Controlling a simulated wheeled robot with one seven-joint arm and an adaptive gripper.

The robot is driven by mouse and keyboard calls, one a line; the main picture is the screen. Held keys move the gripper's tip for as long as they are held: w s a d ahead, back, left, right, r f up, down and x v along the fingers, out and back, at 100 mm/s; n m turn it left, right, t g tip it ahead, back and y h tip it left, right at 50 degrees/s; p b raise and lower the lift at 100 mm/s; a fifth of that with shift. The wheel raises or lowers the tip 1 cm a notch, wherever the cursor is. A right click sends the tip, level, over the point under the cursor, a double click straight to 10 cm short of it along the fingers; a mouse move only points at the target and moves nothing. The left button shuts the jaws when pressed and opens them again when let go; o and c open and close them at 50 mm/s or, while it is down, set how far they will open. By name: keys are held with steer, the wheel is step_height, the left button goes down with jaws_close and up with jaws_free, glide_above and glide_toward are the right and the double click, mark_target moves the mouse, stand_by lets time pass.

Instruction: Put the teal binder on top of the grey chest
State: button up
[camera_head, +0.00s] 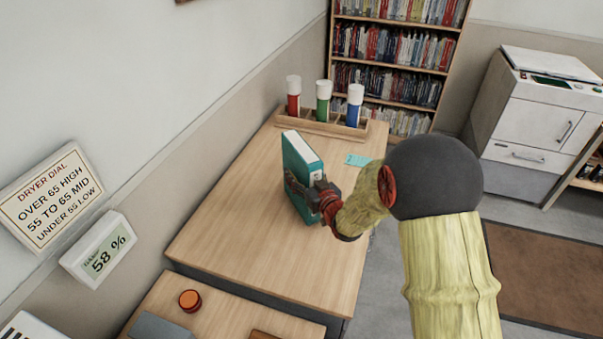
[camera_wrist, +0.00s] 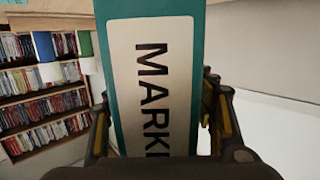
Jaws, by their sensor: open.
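The teal binder (camera_head: 301,165) stands upright on the wooden table in the head view. In the wrist view the binder (camera_wrist: 197,80) fills the middle, its spine facing me with a white label reading "MARK" and part of another letter. My gripper (camera_head: 304,194) is at the binder's lower half, with its fingers on either side of it. In the wrist view my gripper (camera_wrist: 158,125) also shows a finger at each side of the spine. The jaws are open around the binder. I cannot make out a grey chest for certain in either view.
A wooden rack (camera_head: 322,124) with red, green and blue white-capped tubes stands at the table's back. A teal slip (camera_head: 358,160) lies right of the binder. The wooden table (camera_head: 240,220) is clear in front. An orange-red button (camera_head: 190,300) sits on a nearer surface. A bookcase (camera_head: 390,80) stands behind.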

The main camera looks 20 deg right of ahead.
steer(key=p+v, duration=0.2)
steer(key=v, duration=0.9)
steer(key=shift+s, duration=0.4)
steer(key=shift+d, duration=0.1)
